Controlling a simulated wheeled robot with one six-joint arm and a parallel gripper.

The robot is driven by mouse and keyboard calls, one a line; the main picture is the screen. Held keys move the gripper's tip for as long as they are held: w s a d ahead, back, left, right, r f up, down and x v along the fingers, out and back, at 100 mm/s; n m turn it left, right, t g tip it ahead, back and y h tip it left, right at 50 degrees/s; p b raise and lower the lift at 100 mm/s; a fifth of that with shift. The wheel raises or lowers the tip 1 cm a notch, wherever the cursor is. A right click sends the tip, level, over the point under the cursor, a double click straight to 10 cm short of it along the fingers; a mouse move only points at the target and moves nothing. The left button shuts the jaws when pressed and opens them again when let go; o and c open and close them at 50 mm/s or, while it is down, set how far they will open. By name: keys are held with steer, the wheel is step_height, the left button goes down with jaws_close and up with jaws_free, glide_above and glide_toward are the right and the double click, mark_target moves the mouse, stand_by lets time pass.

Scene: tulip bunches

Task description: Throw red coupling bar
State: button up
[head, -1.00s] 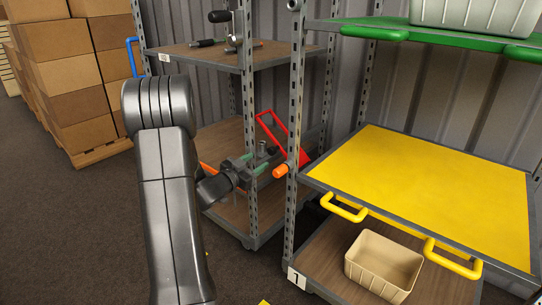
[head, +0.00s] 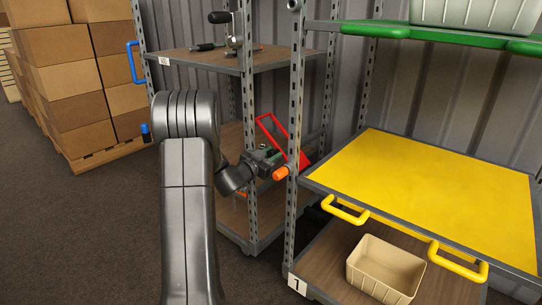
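The red coupling bar (head: 271,131) is a slim red frame standing tilted over the lower shelf of the back rack. Its lower right end meets a wider red part, partly behind a rack post. An orange grip (head: 281,173) shows beside the post, right of my gripper.
Perforated rack posts (head: 295,130) stand close to my gripper. The upper wooden shelf (head: 270,57) holds dark tools. At right are a yellow shelf (head: 430,190), bare on top, and a beige bin (head: 385,268) below. Stacked boxes (head: 70,80) stand at far left.

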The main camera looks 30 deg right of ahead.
jaws_close()
steer(key=p, duration=0.1)
steer(key=n+p, duration=0.1)
steer(key=shift+w+a+f+p, duration=0.2)
steer(key=shift+w+f+p, duration=0.05)
steer(key=shift+w+p, duration=0.15)
steer(key=shift+w+a+f+n+p, duration=0.1)
steer(key=shift+w+f+n+p, duration=0.15)
steer(key=shift+f+n+p, duration=0.7)
steer(key=o, duration=0.6)
jaws_free()
